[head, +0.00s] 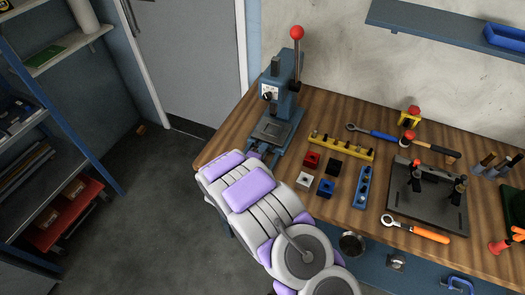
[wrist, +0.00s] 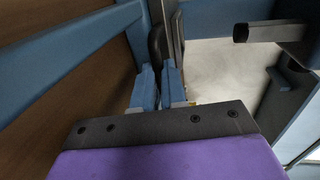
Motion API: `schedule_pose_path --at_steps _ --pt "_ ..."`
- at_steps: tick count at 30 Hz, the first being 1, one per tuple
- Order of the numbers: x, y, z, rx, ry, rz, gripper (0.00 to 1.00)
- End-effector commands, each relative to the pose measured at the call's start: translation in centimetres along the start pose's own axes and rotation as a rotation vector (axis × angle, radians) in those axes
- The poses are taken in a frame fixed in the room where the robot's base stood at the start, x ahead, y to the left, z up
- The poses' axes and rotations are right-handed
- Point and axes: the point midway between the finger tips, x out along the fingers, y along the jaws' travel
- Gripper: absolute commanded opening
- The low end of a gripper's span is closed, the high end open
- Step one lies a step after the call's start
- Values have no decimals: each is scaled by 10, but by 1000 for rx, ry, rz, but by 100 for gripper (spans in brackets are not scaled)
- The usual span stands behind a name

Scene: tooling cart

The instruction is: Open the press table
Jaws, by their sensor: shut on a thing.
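The blue press (head: 284,85) stands at the left end of the wooden bench, with a red ball on its lever (head: 297,33). My gripper (head: 263,153) is at the front edge of the press, and my arm hides part of that edge. In the wrist view my gripper (wrist: 160,88) has its two blue fingers close together, shut on a dark, rounded handle (wrist: 157,45). How the handle joins the press table is not clear from these views.
Right of the press, the bench (head: 230,136) holds a yellow rack (head: 341,147), several small coloured blocks, a blue rack (head: 361,188) and a dark fixture plate (head: 428,206). A blue shelf unit (head: 40,130) stands at the left. The grey floor between is mostly open.

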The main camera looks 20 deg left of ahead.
Motion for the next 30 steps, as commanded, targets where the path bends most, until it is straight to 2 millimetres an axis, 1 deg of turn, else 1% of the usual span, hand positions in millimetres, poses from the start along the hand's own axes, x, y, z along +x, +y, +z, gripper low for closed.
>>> schedule_pose_path --at_steps 1,24,26,29,30 --pt "0 3 -1 -3 1 6 0" --pt "-1 6 -1 -5 2 10 0" --pt "-4 6 -1 -5 1 10 0" --pt "-16 9 1 -5 0 10 0" --pt "-23 10 1 -5 0 9 0"
